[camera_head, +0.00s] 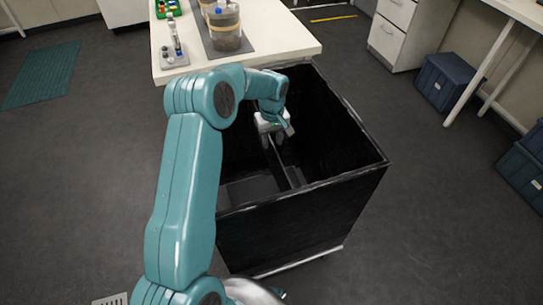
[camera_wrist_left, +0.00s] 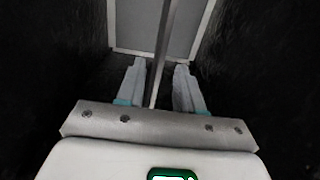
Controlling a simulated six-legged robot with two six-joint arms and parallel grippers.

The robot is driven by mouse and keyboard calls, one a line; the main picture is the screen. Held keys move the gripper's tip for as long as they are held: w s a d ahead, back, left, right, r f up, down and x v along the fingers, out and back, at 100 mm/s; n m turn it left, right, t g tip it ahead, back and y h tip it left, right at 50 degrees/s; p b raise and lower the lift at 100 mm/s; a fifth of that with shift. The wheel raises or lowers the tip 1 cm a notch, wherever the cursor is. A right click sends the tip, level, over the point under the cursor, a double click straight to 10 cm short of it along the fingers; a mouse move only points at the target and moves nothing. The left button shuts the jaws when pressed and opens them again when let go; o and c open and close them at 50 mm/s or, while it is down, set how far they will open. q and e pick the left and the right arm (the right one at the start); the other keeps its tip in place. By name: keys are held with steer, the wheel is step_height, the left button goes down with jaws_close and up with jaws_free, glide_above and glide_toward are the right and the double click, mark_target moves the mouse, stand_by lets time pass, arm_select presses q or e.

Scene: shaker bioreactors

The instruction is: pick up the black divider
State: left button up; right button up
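The black divider (camera_head: 283,170) stands as a thin upright panel inside the black bin (camera_head: 300,222). In the left wrist view the divider (camera_wrist_left: 163,45) shows almost edge-on, running from the top of the picture down between my fingers. My left gripper (camera_head: 272,141) is inside the bin, above the divider. In the left wrist view its two fingers (camera_wrist_left: 158,75) are apart, one on each side of the divider, with gaps showing on both sides. The lower part of the divider is partly hidden.
The bin's walls rise around my left gripper, and its grey floor (camera_wrist_left: 140,25) shows below. A white table (camera_head: 290,42) with a grey-brown vessel (camera_head: 226,30) and a small stand (camera_head: 174,48) adjoins the bin at the back. Dark blue crates (camera_head: 447,80) stand at right.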

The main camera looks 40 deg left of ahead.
arm_select(q)
steer(key=f, duration=0.5)
steer(key=shift+w+a, duration=0.2)
steer(key=shift+a, duration=0.15)
jaws_close()
steer(key=shift+r, duration=0.1)
steer(key=shift+r, duration=0.1)
step_height(320, 180, up, 29)
steer(key=p, duration=0.4)
steer(key=shift+r, duration=0.15)
